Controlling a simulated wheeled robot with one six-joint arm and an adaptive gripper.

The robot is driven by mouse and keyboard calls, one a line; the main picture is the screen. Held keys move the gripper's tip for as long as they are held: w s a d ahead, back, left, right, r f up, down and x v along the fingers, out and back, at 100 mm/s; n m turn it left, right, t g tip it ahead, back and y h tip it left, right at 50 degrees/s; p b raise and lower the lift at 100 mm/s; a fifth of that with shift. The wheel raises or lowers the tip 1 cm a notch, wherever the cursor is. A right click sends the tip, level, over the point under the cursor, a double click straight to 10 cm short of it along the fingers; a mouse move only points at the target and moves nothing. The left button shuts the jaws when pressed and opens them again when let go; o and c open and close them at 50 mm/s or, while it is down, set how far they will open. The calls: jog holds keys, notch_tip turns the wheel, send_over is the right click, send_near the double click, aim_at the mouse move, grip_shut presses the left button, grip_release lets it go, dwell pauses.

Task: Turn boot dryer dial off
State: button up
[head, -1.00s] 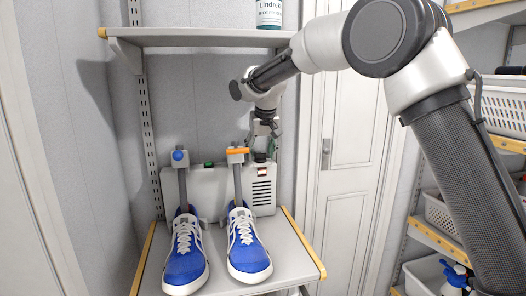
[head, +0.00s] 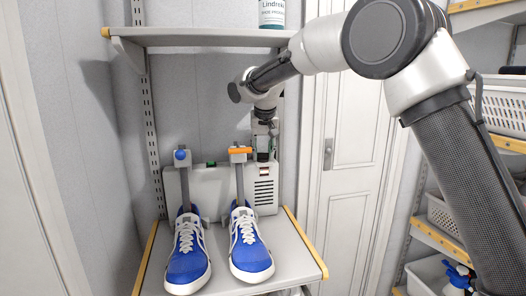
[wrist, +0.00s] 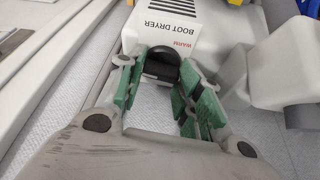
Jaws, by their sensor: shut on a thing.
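The boot dryer (head: 210,186) is a pale grey box with a vent grille, standing at the back of the lower shelf. Its printed top (wrist: 178,28) shows "BOOT DRYER" and "WARM" in the wrist view. The black dial (wrist: 161,66) sits on the dryer's edge between my green-padded fingers. My gripper (wrist: 163,76) is shut on the dial, with one finger at each side. In the head view my gripper (head: 263,150) points down at the dryer's right end, and the dial is hidden there. The dial's pointer and setting cannot be made out.
Two blue-and-white shoes (head: 187,262) stand in front of the dryer, below posts with a blue knob (head: 180,155) and an orange handle (head: 240,150). An upper shelf (head: 200,38) holds a white container (head: 272,14). Baskets (head: 498,105) stand on racks at the right.

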jog(key=m, duration=0.2)
jog(key=m+h, duration=0.1)
jog(key=m, duration=0.1)
jog(key=shift+a+h, duration=0.15)
jog(key=shift+h, duration=0.15)
jog(key=m+h, duration=0.1)
jog(key=m, duration=0.3)
jog(key=m+g, duration=0.1)
jog(key=m, duration=0.1)
jog(key=m+h, duration=0.1)
jog(key=m, duration=0.1)
jog(key=shift+w+a+g+h, duration=0.15)
jog(key=shift+g+h, duration=0.15)
jog(key=shift+g, duration=0.1)
jog(key=shift+m+g+h, duration=0.3)
jog(key=shift+m+g, duration=0.4)
jog(key=shift+m, duration=1.4)
jog(key=o, duration=1)
